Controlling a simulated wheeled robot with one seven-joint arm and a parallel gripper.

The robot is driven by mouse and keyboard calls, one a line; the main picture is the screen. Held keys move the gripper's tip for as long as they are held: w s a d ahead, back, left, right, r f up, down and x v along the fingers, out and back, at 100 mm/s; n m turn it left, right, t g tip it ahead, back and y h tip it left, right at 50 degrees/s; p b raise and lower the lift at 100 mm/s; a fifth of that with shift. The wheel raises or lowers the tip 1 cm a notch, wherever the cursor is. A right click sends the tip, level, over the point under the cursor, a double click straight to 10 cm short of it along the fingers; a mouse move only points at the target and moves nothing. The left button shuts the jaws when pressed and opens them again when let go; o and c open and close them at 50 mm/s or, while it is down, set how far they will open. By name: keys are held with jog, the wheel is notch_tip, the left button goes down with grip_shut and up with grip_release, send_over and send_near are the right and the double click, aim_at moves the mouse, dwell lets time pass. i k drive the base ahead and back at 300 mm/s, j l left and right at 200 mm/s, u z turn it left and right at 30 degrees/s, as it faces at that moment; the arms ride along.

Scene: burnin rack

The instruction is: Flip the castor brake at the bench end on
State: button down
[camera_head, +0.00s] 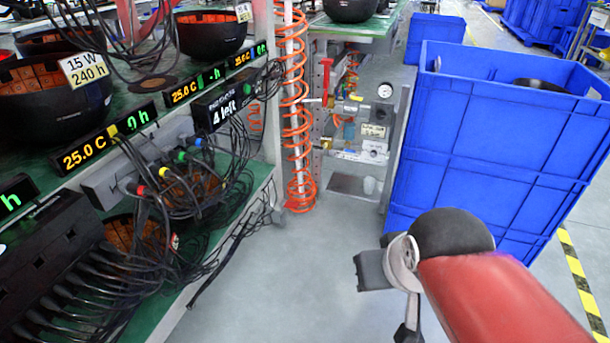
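I cannot clearly make out a castor or its brake lever. The near bench (232,205) has a green deck and runs along the left. At its far end stands a pale upright post (263,85), with an orange coiled hose (296,110) hanging beside it. An orange-red patch at the hose's foot is too small to tell. My red and black arm reaches in from the lower right over the floor. My gripper (408,333) seems to be the dark part at the bottom edge, partly cut off. It is apart from the bench, and its fingers cannot be read.
A panel with a red-handled valve (326,80) and a round gauge (385,90) stands behind the hose. A large blue crate (490,150) blocks the right. Loose black cables (225,255) hang over the bench edge. Grey floor (290,290) lies clear between bench and crate.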

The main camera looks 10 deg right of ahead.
aim_at(288, 205)
jog(key=i+j+z, duration=0.2)
jog(key=i, duration=1.2)
jog(key=l, duration=0.1)
